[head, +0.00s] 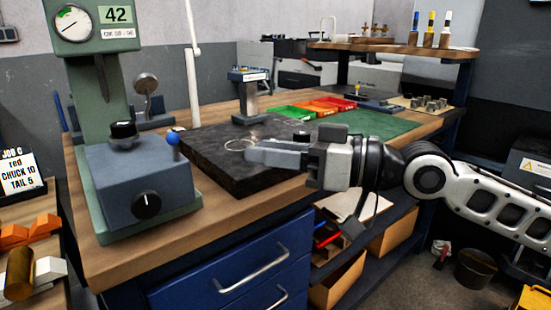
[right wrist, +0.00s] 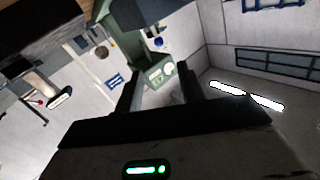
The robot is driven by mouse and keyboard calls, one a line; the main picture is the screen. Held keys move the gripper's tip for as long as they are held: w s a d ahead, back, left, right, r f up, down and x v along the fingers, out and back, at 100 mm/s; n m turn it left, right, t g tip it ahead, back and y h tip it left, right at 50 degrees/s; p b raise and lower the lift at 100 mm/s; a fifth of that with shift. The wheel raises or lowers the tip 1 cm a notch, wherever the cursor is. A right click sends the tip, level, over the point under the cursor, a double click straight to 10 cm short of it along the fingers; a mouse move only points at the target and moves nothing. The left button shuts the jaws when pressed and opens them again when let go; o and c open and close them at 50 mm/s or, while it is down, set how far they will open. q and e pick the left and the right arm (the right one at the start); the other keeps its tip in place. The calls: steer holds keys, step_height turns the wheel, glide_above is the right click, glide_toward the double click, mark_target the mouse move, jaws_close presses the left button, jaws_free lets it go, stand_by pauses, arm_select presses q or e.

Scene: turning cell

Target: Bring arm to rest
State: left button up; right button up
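My right arm (head: 490,195) comes in from the right edge of the head view, stretched out over the workbench (head: 105,265). My right gripper (head: 252,153) points left above the dark surface plate (head: 215,175); how high it is above the plate is hard to tell. In the right wrist view the gripper's two fingers (right wrist: 156,80) stand apart with nothing seen between them. My left arm and gripper are not in view.
A green hardness tester (head: 85,110) stands left of the plate. A gauge stand (head: 250,100) rises behind the gripper. Green, orange and red trays (head: 292,111) and a green mat (head: 370,124) lie beyond. A raised shelf (head: 400,48) is at the back.

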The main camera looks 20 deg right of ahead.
stand_by(0.3)
